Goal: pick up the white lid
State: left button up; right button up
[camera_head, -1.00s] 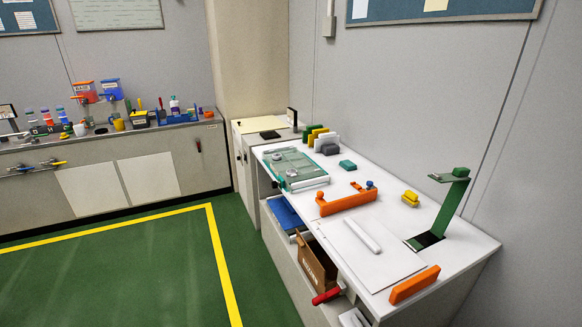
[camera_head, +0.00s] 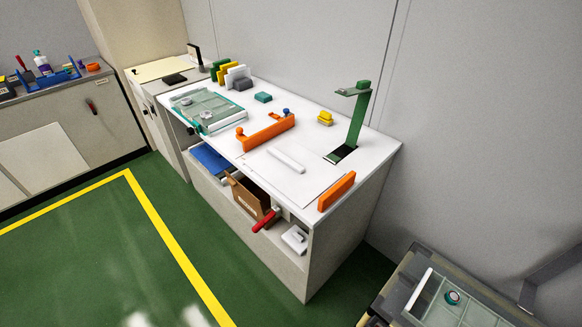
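No part is clearly recognisable as the white lid. A slim white bar (camera_head: 286,159) lies flat on the white worktop (camera_head: 230,143), behind its front edge. Another white part (camera_head: 295,238) sits on the shelf below the worktop's right front. I cannot tell whether either is the lid. At the lower right, a tray with clear walls (camera_head: 455,299) holds a small round dark-and-teal part and is cut off by the frame. Neither of my grippers is in view.
On the worktop stand an orange holder (camera_head: 265,133), a teal tray (camera_head: 207,110), an orange block (camera_head: 337,191) and a green stand (camera_head: 357,123). A cardboard box (camera_head: 250,196) sits on the shelf below. The green floor (camera_head: 70,255) at left is clear.

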aim_at(302, 176)
jog(key=i+j+u, duration=0.25)
jog(key=u, duration=0.15)
jog(key=i+j+u, duration=0.2)
jog(key=u, duration=0.15)
jog(key=i, duration=0.05)
